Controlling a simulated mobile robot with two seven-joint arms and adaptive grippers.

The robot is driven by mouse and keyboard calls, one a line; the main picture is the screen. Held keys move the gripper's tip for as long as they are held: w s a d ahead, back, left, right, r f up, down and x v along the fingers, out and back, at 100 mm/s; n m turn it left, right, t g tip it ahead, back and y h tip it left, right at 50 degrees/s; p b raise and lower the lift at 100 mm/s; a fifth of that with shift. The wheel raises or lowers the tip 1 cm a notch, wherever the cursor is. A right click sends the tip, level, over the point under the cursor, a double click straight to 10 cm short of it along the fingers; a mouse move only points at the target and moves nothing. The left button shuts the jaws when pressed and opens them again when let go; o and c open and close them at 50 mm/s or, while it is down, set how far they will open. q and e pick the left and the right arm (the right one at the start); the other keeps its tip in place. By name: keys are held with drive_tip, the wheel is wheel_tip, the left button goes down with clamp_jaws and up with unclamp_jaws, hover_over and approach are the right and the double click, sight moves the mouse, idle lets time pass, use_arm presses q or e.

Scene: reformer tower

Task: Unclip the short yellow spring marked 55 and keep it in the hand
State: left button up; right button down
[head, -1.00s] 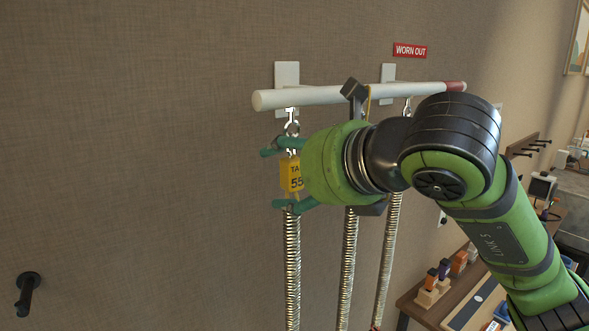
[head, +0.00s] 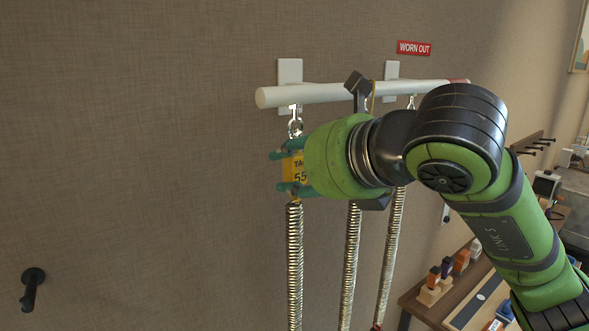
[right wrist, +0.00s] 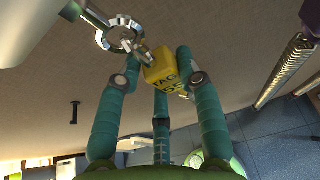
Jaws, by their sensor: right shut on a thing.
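The yellow block marked 55 (head: 298,172) is at the top of a coiled metal spring (head: 295,250). Above it a metal clip (head: 295,127) hangs from the white bar (head: 320,95). My right gripper (head: 282,171) has its teal fingers shut on the yellow block, above and below it in the head view. In the right wrist view the block (right wrist: 166,72) sits between the fingers, and the clip (right wrist: 135,40) still joins it to a ring on the bar. The gripper's green body hides part of the block. My left gripper is not in view.
Two more springs (head: 350,260) (head: 390,250) hang close to the right. A black peg (head: 31,285) sticks out of the wall at lower left. A workbench (head: 440,300) stands at lower right.

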sight(297, 178)
drive_tip(key=shift+r, duration=0.4)
drive_tip(key=shift+s, duration=0.1)
drive_tip(key=shift+s+d+f, duration=0.1)
drive_tip(key=shift+s+d, duration=0.05)
drive_tip(key=shift+d, duration=0.05)
drive_tip(key=shift+s+d+b, duration=0.65)
drive_tip(key=shift+s+b, duration=0.05)
drive_tip(key=shift+s, duration=0.2)
drive_tip(key=shift+s+d+b, duration=0.65)
drive_tip(key=shift+s, duration=0.25)
